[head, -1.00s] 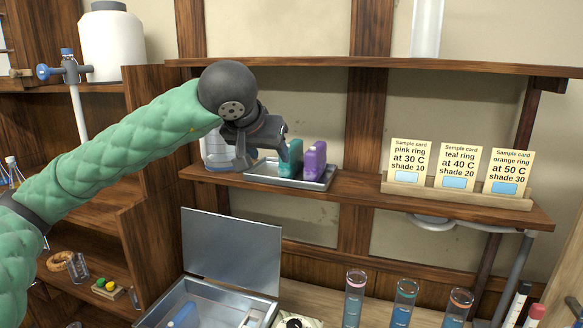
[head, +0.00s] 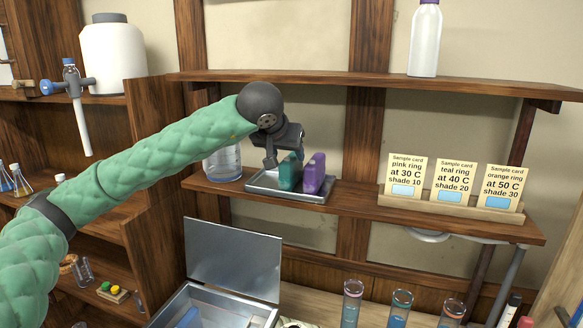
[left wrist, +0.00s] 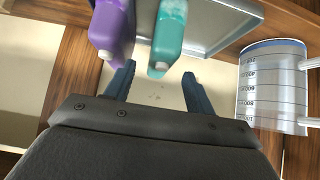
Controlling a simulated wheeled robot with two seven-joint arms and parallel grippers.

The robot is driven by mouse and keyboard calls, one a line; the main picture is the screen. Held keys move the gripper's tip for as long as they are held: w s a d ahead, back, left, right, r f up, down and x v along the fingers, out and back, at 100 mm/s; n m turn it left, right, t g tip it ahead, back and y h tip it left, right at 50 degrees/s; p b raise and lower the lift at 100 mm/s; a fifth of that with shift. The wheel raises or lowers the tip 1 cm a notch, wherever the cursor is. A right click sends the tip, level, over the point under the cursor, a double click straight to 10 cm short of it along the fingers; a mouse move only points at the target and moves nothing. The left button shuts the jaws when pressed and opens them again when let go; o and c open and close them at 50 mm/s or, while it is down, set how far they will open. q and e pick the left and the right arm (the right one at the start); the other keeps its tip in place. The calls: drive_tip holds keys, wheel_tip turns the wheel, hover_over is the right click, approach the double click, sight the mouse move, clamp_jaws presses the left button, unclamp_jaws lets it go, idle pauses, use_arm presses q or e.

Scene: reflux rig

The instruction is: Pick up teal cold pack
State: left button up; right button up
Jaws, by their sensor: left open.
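The teal cold pack (head: 290,172) stands upright on a metal tray (head: 262,187) on the middle shelf, beside a purple pack (head: 314,174). My left gripper (head: 285,155) is at the teal pack in the head view, its fingers partly overlapping the pack's top. In the left wrist view, my left gripper (left wrist: 157,82) is open, with two blue-grey fingertips apart. The teal pack (left wrist: 171,32) lies just beyond the gap, nearer the right finger. The purple pack (left wrist: 112,30) is beyond the left finger. Nothing is held. My right gripper is not in view.
A graduated clear beaker (left wrist: 272,85) stands close to the tray in the wrist view. Sample cards (head: 452,183) stand in a wooden holder to the right. An open metal box (head: 232,262) is below.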

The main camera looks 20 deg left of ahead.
sight(290, 157)
use_arm(q)
drive_tip(key=shift+w+f, duration=0.15)
drive_tip(key=shift+w, duration=0.35)
drive_tip(key=x, duration=0.4)
drive_tip(key=shift+w+f+p, duration=0.25)
drive_tip(key=shift+w+p, duration=0.05)
drive_tip(key=shift+p, duration=0.05)
clamp_jaws()
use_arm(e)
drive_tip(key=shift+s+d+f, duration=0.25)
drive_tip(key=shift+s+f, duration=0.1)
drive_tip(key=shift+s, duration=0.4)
use_arm(q)
drive_tip(key=shift+s, duration=0.1)
